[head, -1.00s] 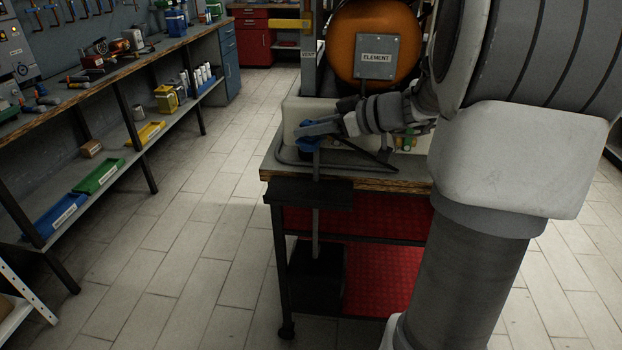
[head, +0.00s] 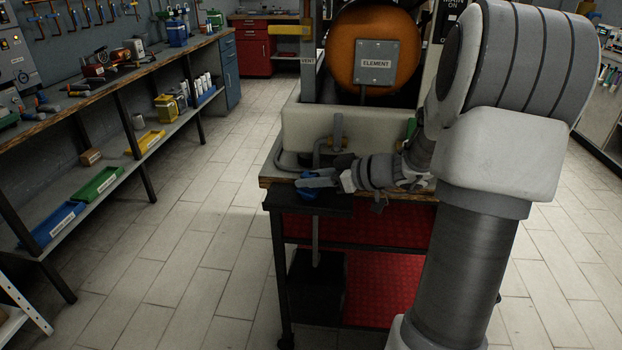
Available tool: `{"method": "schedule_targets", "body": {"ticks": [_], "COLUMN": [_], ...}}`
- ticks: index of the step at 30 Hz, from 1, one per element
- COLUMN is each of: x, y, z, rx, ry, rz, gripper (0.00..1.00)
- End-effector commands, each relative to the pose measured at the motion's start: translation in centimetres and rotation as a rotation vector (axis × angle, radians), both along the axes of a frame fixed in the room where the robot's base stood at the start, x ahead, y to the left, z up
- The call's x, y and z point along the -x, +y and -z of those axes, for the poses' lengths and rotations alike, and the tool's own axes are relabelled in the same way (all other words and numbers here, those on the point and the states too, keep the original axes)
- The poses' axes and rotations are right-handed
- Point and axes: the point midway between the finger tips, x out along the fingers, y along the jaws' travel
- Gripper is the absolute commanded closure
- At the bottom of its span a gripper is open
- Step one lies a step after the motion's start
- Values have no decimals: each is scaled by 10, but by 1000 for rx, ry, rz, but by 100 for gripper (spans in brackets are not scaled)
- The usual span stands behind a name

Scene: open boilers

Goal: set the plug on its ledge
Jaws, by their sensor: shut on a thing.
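My gripper (head: 322,182) is shut on a small blue thing, which I take to be the plug (head: 308,193). The fingers hide much of it. The gripper reaches left, at the near left corner of the cart top. The plug is over the dark ledge (head: 330,205) on the cart's front edge. I cannot tell if it touches the ledge or hangs just above it. The orange boiler (head: 347,40) with its "ELEMENT" plate (head: 376,63) stands behind the gripper.
A pale trough (head: 300,125) and a bent grey pipe (head: 317,150) are on the cart behind the gripper. A black container (head: 316,285) stands on the red lower shelf (head: 385,285). A workbench (head: 110,78) with tools runs along the left. The tiled floor between is clear.

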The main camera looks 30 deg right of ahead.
Motion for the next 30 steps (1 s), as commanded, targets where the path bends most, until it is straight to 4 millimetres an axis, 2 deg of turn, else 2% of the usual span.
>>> {"method": "schedule_targets", "body": {"ticks": [2,3,7,8,20,30], "x": [0,0,0,0,2,55], "y": [0,0,0,0,-2,-39], "z": [2,2,1,1,-3,-31], "rx": [1,0,0,0,1,2], "ry": [-1,0,0,0,0,-2], "rz": [0,0,0,0,2,6], "gripper": [100,66,43,40,40,40]}}
